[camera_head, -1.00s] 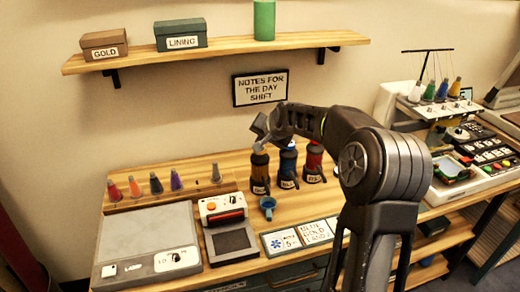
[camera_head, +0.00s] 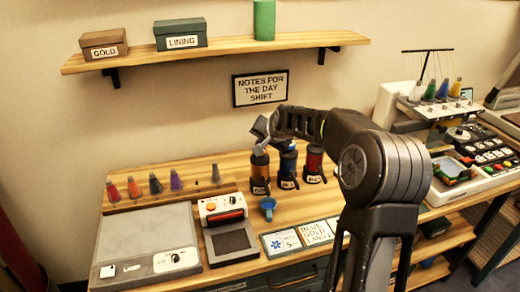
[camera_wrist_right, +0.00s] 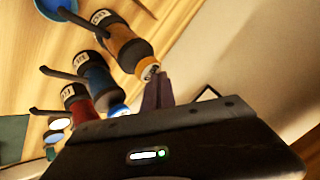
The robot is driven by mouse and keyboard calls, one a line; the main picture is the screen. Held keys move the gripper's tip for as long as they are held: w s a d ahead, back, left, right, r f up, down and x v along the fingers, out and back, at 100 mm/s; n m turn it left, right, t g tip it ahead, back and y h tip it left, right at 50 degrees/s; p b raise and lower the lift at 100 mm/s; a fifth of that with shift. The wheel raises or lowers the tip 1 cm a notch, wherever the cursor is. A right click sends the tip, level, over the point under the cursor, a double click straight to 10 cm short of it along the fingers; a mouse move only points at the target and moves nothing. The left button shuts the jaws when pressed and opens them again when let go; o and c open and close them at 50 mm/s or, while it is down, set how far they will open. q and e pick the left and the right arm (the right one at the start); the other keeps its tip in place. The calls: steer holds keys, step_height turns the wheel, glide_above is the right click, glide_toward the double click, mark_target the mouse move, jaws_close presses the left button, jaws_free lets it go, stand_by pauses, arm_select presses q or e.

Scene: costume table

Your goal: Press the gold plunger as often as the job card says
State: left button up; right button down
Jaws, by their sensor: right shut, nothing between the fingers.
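The gold dispenser (camera_head: 260,178) is the leftmost of three on the table. Its gold plunger (camera_head: 260,159) is at the top; the dispenser also shows in the right wrist view (camera_wrist_right: 127,45), with its plunger end (camera_wrist_right: 147,69) close to my fingertips. My right gripper (camera_head: 261,147) is shut and empty, pointing down just above the plunger. I cannot tell whether the tips touch it. A job card (camera_head: 281,242) with a blue snowflake and a number that looks like 5 lies at the front. A lettered card (camera_head: 316,232) beside it reads partly "BLUE GOLD". My left gripper is out of view.
A blue dispenser (camera_head: 288,168) and a red one (camera_head: 314,162) stand close to the right. A small blue cup (camera_head: 267,205) is in front. A white and orange device (camera_head: 222,209) and a grey box (camera_head: 147,243) are to the left.

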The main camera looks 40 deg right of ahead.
steer(key=shift+f+b, duration=0.5)
steer(key=shift+f, duration=0.2)
stand_by(0.3)
steer(key=shift+r, duration=0.1)
steer(key=shift+r+p, duration=0.95)
steer(key=shift+r, duration=0.25)
steer(key=shift+r+p, duration=1.8)
steer(key=shift+r, duration=0.75)
